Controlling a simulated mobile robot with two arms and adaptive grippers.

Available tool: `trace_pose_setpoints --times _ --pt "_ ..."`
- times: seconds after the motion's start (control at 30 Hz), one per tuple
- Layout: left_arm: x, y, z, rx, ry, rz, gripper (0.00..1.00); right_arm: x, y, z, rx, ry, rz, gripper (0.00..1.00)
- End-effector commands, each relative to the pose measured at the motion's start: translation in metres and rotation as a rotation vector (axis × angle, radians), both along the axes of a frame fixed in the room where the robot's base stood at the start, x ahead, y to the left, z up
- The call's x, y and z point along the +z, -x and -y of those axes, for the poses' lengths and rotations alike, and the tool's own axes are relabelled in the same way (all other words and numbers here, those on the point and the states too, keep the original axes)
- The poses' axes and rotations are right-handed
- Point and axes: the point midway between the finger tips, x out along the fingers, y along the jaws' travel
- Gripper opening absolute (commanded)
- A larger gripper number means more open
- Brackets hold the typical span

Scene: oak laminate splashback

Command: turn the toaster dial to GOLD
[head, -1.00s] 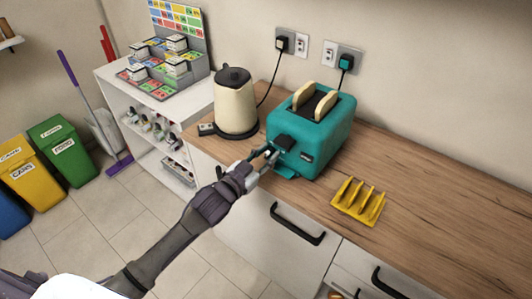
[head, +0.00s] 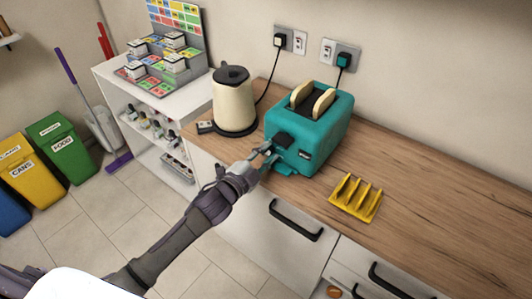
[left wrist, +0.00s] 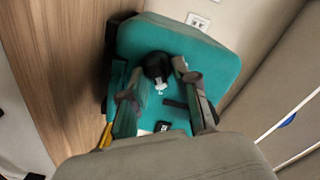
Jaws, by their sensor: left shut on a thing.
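The teal toaster (head: 320,137) stands on the wooden counter with two slices of bread in its top slots. Its black dial (left wrist: 157,65), with a white mark at its edge, shows in the left wrist view on the teal face. My left gripper (head: 267,154) is at the toaster's front left, and in the left wrist view its two fingers (left wrist: 160,80) are closed on the dial, one on each side.
A cream kettle (head: 234,105) stands left of the toaster. A yellow toast rack (head: 356,197) sits to its right near the counter's front edge. The counter (head: 440,213) farther right is clear. Drawer handles (head: 296,221) project below the edge.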

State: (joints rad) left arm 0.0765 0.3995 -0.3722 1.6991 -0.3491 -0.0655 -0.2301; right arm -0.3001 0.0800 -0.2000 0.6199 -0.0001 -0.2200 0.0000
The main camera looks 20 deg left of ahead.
Motion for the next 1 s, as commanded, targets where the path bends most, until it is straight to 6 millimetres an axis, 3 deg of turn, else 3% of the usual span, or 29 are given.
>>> trace_pose_setpoints --times 0.7,0.73,0.87,1.0 --pt "-0.0009 0.0003 0.0004 -0.001 -0.066 0.023 0.0 0.0 0.0002 -0.0001 0.0 0.0 0.0 0.43" --pt "-0.0009 0.0003 0.0004 -0.001 -0.066 0.023 0.35 0.0 0.0002 -0.0001 0.0 0.0 0.0 0.43" --pt "-0.0008 0.0002 0.0004 -0.001 -0.065 0.023 0.55 0.0 0.0002 -0.0001 0.0 0.0 0.0 0.43" --pt "-0.0007 0.0002 0.0003 -0.001 -0.065 0.023 0.55 0.0 0.0001 -0.0001 0.0 0.0 0.0 0.43"
